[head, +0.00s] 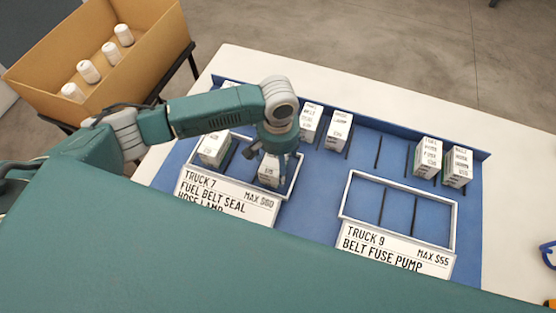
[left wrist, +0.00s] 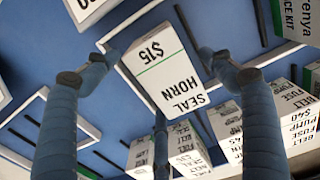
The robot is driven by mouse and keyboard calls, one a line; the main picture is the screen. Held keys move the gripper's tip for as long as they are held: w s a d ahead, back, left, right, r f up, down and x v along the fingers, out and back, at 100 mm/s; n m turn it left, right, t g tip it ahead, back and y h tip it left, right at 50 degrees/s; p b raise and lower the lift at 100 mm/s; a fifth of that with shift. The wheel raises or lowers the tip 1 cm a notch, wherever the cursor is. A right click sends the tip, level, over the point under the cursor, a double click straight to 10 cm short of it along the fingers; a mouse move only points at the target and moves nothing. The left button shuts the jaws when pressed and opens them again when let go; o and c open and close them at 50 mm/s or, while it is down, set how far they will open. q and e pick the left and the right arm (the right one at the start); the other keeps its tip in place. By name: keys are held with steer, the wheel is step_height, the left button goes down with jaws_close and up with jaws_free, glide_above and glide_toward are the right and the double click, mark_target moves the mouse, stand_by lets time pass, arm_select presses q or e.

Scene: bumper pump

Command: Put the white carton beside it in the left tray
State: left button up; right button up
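The left tray (head: 296,178) is a white-rimmed frame behind the Truck 7 card. One white carton (head: 213,148) stands in its left part. A second white carton (head: 268,170) is at its right part, under my left gripper (head: 280,152); I cannot tell if it rests on the bottom. In the left wrist view, a carton marked SEAL HORN $15 (left wrist: 165,70) lies between the fingers of my left gripper (left wrist: 155,60). Small gaps show beside the fingertips, so the gripper looks open around it. My arm hides part of the tray. My right gripper is not in view.
White cartons stand along the back, two near the middle (head: 310,120) (head: 338,130) and two at right (head: 428,155) (head: 458,165). The right tray (head: 452,228) behind the Truck 9 card (head: 395,250) is empty. A cardboard box (head: 165,60) with several white items stands at far left.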

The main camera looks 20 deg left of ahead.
arm_select(q)
step_height(320, 180, up, 12)
steer(key=b, duration=0.1)
steer(key=shift+r, duration=0.15)
stand_by(0.4)
stand_by(0.4)
